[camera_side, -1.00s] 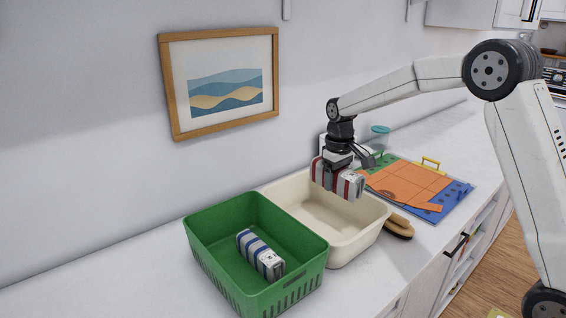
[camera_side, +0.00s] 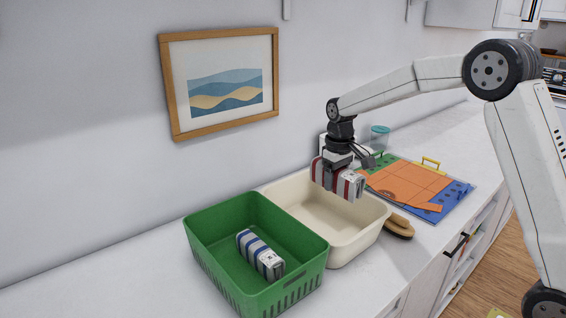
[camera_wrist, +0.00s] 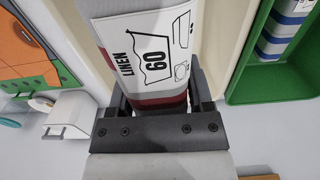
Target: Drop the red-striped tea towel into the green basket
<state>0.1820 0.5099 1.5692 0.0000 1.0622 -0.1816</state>
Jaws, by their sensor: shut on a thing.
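The red-striped tea towel (camera_side: 337,180) is a folded white-and-red bundle held by my gripper (camera_side: 340,163) above the cream tub. In the wrist view the towel (camera_wrist: 172,104) sits between the two fingers (camera_wrist: 160,105), with a white label reading "LINEN 60" on it. My gripper is shut on it. The green basket (camera_side: 212,262) stands left of the cream tub on the counter. A blue-striped towel (camera_side: 260,254) lies inside the basket; part of it also shows in the wrist view (camera_wrist: 276,40).
The cream tub (camera_side: 376,222) is beside the basket, directly below the held towel. A wooden brush (camera_side: 398,227) lies to its right. An orange sheet on a blue board (camera_side: 455,196) and a clear jar (camera_side: 380,138) are further back. A framed picture hangs on the wall.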

